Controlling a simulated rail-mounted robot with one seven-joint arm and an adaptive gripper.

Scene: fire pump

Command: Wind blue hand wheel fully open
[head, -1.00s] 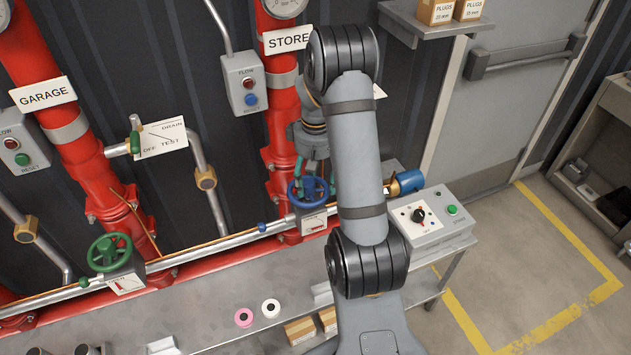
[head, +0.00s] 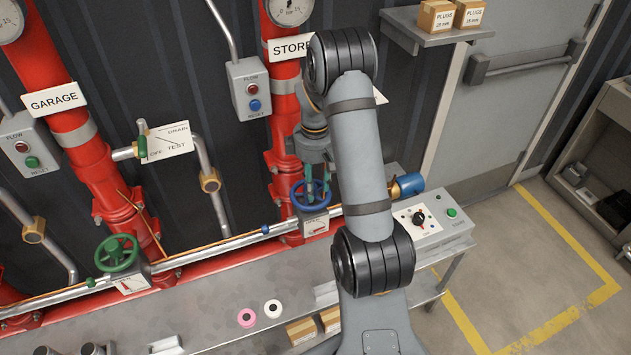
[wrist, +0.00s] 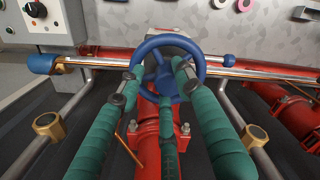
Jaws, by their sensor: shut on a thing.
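The blue hand wheel (head: 311,194) sits on the horizontal pipe at the foot of the red STORE riser, above a white indicator plate (head: 314,226) with a red mark. In the wrist view the blue wheel (wrist: 168,68) fills the upper middle, with its spokes showing. My gripper (wrist: 156,82) has green-sleeved fingers at the left and right of the wheel and another in the lower middle, closed on it. In the head view my gripper (head: 309,182) is over the wheel, partly hidden by my arm. The plate's pointer is too small to read exactly.
A green hand wheel (head: 117,253) stands on the same pipe to the left. A grey control box (head: 432,222) and a blue pipe end (head: 408,185) are to the right of my arm. Pink tape (head: 246,318) and white tape (head: 272,309) lie on the bench.

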